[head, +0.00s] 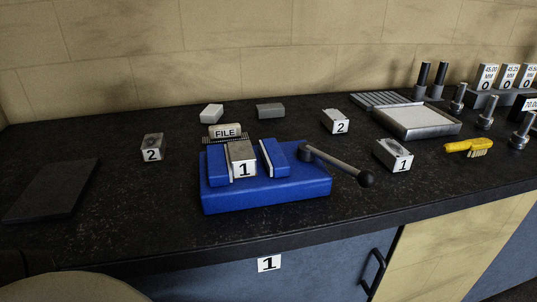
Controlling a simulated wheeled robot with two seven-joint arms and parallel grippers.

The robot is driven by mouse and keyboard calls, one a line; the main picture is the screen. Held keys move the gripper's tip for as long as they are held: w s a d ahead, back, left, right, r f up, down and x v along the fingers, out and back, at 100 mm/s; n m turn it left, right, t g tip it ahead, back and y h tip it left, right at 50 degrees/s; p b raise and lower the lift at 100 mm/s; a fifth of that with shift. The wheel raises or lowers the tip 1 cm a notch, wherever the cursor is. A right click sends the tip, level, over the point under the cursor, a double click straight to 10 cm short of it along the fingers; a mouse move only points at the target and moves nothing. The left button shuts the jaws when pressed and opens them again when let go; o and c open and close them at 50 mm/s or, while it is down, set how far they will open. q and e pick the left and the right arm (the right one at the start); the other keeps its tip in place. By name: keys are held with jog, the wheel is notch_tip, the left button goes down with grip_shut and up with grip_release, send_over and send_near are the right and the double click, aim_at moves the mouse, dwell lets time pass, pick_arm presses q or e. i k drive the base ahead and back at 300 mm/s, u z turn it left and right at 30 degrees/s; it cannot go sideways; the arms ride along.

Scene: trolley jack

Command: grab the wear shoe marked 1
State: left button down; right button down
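Two metal blocks bear a 1. One block marked 1 (241,154) sits in the blue vise (270,194), against the left jaw, with a gap to the right jaw. The other block marked 1 (393,152), with a round feature on top, stands on the bench right of the vise handle. I cannot tell from looks alone which one is the wear shoe. Neither of my grippers is in view.
A block marked 2 (152,144) stands left and another block marked 2 (336,119) behind the handle (335,164). A yellow brush (466,146), a metal tray (418,122) and several pins are right. A dark plate (52,190) lies left.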

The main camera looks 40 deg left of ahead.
aim_at(243, 160)
jog(key=z, duration=0.1)
jog(key=k, duration=0.15)
jog(key=u, duration=1.5)
jog(key=k, duration=1)
jog(key=u, duration=1.9)
jog(key=i, duration=0.9)
jog(key=z, duration=1.6)
